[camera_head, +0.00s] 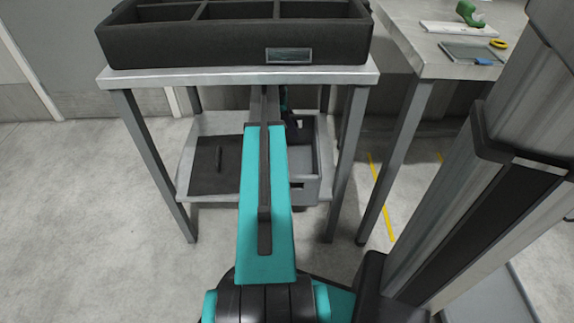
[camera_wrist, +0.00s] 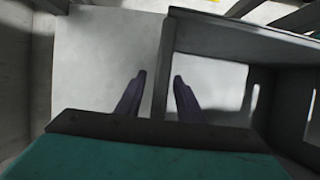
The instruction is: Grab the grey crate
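The grey crate (camera_head: 306,182) stands on the lower shelf of the table, to the right of my arm in the head view. My arm covers part of it. In the wrist view the grey crate (camera_wrist: 240,42) fills the right side, and its hollow inside is visible. My gripper (camera_wrist: 159,76) is open, with one finger on each side of the crate's near-left wall. Gaps show between the fingers and the wall.
The table (camera_head: 225,76) carries a dark divided bin (camera_head: 180,45). Its lower shelf (camera_head: 205,126) also holds a dark flat item (camera_head: 217,170) left of my arm. Table legs (camera_head: 348,165) stand close by. A second table (camera_head: 405,40) is at right. Open floor lies left.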

